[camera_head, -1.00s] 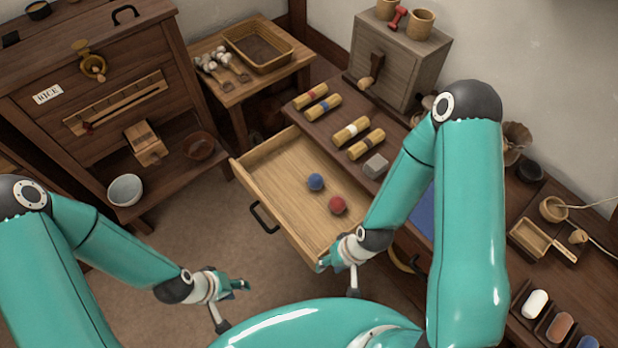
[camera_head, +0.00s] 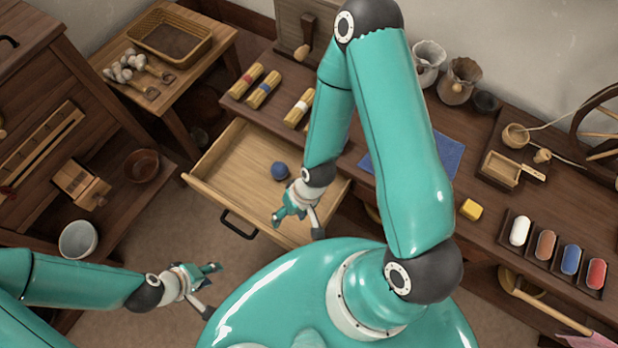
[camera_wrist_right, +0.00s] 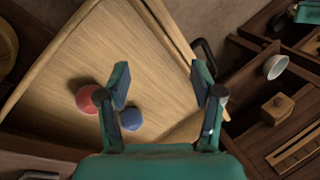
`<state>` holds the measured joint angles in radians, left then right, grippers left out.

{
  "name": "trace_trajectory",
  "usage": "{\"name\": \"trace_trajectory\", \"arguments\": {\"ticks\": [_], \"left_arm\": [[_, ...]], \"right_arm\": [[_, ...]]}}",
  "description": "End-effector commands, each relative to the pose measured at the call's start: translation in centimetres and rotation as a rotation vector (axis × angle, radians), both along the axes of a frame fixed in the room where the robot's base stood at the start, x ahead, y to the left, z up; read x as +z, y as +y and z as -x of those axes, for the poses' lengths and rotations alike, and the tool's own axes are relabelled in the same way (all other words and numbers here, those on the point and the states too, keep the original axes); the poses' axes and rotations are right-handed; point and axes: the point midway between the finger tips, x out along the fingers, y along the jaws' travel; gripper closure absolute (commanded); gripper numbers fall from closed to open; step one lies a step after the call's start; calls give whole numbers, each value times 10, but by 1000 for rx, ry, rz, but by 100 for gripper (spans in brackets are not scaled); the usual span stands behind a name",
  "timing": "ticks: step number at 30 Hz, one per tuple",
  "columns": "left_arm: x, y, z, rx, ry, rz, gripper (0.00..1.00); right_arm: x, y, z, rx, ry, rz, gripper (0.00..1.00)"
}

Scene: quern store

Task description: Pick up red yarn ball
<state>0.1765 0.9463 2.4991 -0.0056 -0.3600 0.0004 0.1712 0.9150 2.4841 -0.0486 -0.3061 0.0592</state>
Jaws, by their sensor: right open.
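The red yarn ball (camera_wrist_right: 88,99) lies on the floor of the open wooden drawer (camera_head: 235,168), seen in the right wrist view. In the head view it is hidden, with my right arm in front. The blue ball (camera_head: 280,171) lies beside it in the drawer; it also shows in the right wrist view (camera_wrist_right: 131,119). My right gripper (camera_head: 297,225) is open and empty over the drawer's front part. In the right wrist view its fingers (camera_wrist_right: 162,87) are spread, and the red ball appears outside the left finger. My left gripper (camera_head: 211,290) is open and empty, clear of the drawer.
The drawer's walls and front handle (camera_head: 239,225) border the space around the balls. Bundled rolls (camera_head: 263,89) and a blue cloth (camera_head: 446,155) lie on the bench above. A yellow block (camera_head: 471,209) sits further right. A white bowl (camera_head: 78,239) stands at left.

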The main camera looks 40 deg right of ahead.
Motion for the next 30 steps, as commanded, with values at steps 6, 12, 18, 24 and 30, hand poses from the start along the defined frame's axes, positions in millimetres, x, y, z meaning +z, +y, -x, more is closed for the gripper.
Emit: {"name": "trace_trajectory", "arguments": {"ticks": [6,12,18,24,30], "left_arm": [[-41,0,0,0,0,0,60],[-70,0,0,0,0,0,60],[-80,0,0,0,0,0,60],[-88,0,0,0,0,0,60],[-101,0,0,0,0,0,60]], "right_arm": [[8,-16,-40,-27,46,12,11],[35,-77,-69,-110,82,207,11],[50,-117,-80,-191,84,344,11],[18,-119,-79,-195,90,353,11],[-27,-118,-79,-194,90,352,11]]}}
